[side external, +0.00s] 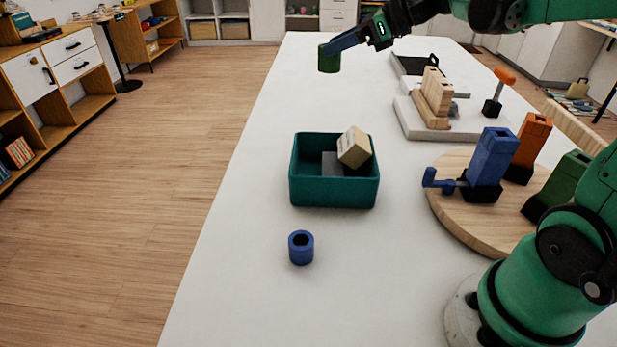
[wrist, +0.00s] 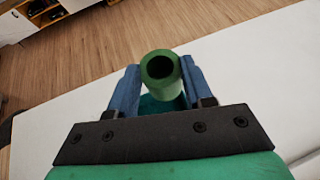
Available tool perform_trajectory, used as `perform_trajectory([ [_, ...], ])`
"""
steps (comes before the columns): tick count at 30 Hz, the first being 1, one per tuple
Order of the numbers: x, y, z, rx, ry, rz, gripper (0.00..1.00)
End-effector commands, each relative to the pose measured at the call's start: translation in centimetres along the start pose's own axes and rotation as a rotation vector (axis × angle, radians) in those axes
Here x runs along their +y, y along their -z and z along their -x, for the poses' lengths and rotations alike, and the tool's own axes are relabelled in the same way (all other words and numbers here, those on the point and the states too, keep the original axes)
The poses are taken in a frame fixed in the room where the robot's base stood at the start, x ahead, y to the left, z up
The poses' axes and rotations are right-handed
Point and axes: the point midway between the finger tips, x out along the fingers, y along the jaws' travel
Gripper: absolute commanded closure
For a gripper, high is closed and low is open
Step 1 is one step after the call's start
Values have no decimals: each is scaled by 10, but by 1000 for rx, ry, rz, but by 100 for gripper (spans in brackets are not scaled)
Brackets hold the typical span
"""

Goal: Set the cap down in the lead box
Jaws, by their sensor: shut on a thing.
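My gripper (side external: 338,44) is shut on a green hollow cylinder (side external: 329,62), which I take to be the cap, and holds it above the far left part of the table. In the wrist view, the green cylinder (wrist: 160,76) sits between the two blue fingers of my gripper (wrist: 162,88), its round opening facing the camera. A teal open box (side external: 333,193), perhaps the lead box, stands on the table nearer the camera, well apart from the gripper. A beige block (side external: 354,147) leans inside at the right, beside a grey piece (side external: 333,163).
A blue hollow cylinder (side external: 301,248) stands in front of the box on the white table (side external: 250,275). A round wooden board (side external: 455,215) at right bears blue, orange and green tools. A slab (side external: 402,118) with wooden blocks lies behind. The table's left side is clear.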

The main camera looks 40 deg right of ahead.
Motion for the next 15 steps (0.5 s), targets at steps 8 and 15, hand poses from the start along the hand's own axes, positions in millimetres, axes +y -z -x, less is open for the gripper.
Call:
perform_trajectory([
  [8,0,56,-32,0,-2,1,100],
  [15,1,96,-53,0,-3,2,100],
])
